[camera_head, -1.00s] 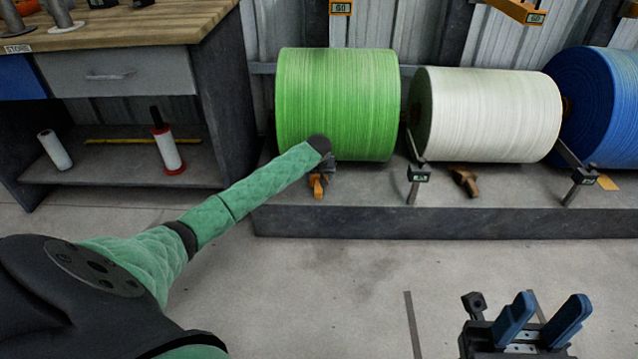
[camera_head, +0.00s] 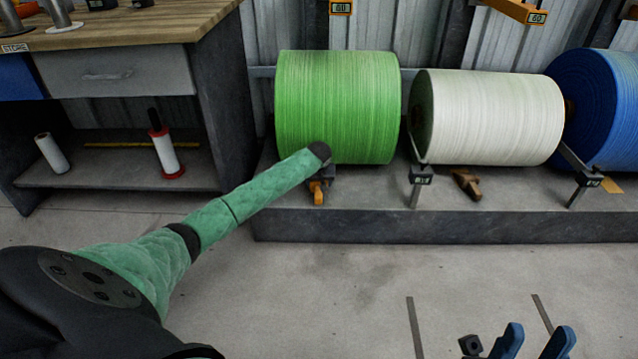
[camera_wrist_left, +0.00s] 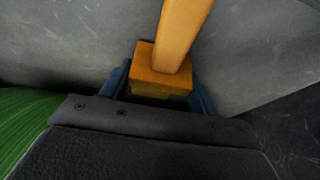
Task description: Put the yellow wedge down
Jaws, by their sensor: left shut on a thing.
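The yellow wedge (camera_wrist_left: 160,70) is an orange-yellow block with a long bar, between the blue fingers of my left gripper (camera_wrist_left: 160,88) in the left wrist view. In the head view the wedge (camera_head: 318,194) shows small at the end of my green-sleeved left arm, in front of the lower edge of the green roll (camera_head: 338,105). My left gripper (camera_head: 318,183) is shut on it, mostly hidden by the wrist. I cannot tell whether the wedge touches the grey platform (camera_head: 380,225). My right gripper (camera_head: 533,345) is at the bottom right, fingers apart and empty, partly cut off.
A white roll (camera_head: 490,115) and a blue roll (camera_head: 595,105) stand right of the green one. A brown wedge (camera_head: 467,183) lies on the platform before the white roll. A workbench with a drawer (camera_head: 118,75) stands left. The floor in front is clear.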

